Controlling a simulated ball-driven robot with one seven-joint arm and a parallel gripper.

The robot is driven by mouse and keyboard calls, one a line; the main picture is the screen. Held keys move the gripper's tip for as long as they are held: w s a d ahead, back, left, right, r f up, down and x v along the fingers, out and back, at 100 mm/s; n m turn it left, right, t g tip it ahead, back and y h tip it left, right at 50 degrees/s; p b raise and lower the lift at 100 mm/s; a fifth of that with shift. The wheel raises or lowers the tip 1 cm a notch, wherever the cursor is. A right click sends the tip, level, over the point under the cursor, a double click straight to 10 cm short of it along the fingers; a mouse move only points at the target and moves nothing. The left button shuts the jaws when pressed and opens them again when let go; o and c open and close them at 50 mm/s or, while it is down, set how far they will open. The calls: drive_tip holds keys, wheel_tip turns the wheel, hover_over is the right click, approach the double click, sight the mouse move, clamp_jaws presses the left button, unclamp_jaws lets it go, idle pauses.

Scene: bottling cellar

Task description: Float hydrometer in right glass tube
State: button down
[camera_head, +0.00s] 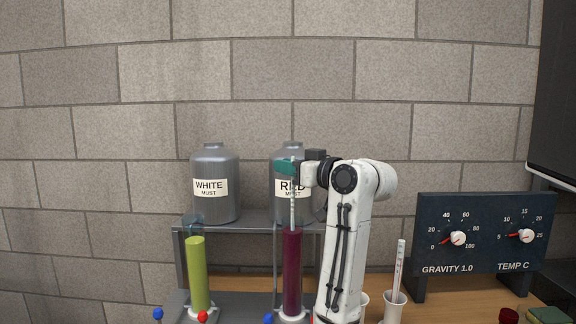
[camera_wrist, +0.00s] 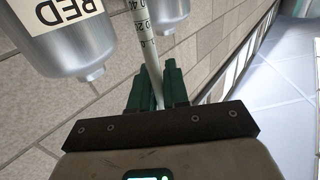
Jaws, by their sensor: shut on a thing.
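The hydrometer (camera_head: 292,208) is a thin white stem with dark scale marks. It hangs upright above the right glass tube (camera_head: 292,275), which is filled with dark red liquid. The stem meets the tube's top in the head view, and its lower end is hidden. My gripper (camera_head: 287,167), with green fingers, is shut on the stem near its upper end, well above the tube. In the wrist view the hydrometer (camera_wrist: 148,50) runs between the two green fingers (camera_wrist: 155,85). The left glass tube (camera_head: 198,275) holds yellow-green liquid.
Grey jugs labelled white must (camera_head: 214,205) and red must (camera_head: 284,210) stand on a shelf (camera_head: 250,215) behind the tubes. A white cup (camera_head: 394,308) with a thermometer (camera_head: 399,265) stands right of my arm. A dial panel (camera_head: 485,240) stands further right.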

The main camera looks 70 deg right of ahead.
drive_tip(key=shift+f+b, duration=0.6)
drive_tip(key=shift+f, duration=0.55)
drive_tip(key=c, duration=1)
unclamp_jaws()
drive_tip(key=shift+c, duration=0.2)
drive_tip(key=v, duration=1)
drive_tip(key=shift+s+a, duration=0.2)
drive_tip(key=shift+s, duration=0.15)
